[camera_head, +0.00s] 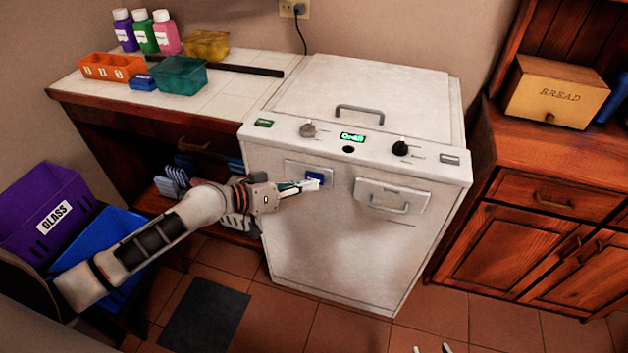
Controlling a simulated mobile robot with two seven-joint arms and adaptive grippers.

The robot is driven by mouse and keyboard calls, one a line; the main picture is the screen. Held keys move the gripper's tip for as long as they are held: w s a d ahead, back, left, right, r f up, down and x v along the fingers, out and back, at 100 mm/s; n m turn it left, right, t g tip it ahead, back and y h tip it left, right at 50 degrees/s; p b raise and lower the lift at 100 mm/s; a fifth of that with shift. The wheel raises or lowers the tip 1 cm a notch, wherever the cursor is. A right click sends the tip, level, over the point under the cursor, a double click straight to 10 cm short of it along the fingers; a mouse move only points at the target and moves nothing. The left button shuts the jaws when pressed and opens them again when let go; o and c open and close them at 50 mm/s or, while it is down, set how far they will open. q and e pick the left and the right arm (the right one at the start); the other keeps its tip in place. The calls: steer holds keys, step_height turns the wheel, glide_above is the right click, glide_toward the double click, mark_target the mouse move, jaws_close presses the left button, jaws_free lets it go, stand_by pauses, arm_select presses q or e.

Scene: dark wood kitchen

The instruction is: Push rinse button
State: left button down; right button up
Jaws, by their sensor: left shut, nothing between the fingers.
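The white washing machine (340,240) stands against the wall with a control strip along its upper front edge. A blue button (314,177) sits on a small plate on its front; its label is too small to read. My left gripper (313,185) is shut and empty, with its fingertips at the lower part of the blue button, partly covering it. I cannot tell whether they touch it. Only the fingertips of my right gripper (432,349) show at the bottom edge, spread apart with nothing visible between them.
The strip has a grey knob (308,130), a green display (352,137) and a black knob (400,148). A handled drawer (390,196) is right of the button. Left are a tiled counter (235,88) with bottles and boxes, and a purple crate (45,205). Wooden cabinets (555,200) stand right.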

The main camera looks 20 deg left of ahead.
arm_select(q)
steer(key=shift+w+f, duration=0.1)
steer(key=shift+w, duration=0.05)
stand_by(0.3)
steer(key=shift+s, duration=0.45)
steer(key=s+p, duration=0.2)
steer(key=s, duration=0.4)
stand_by(0.3)
steer(key=shift+a, duration=0.1)
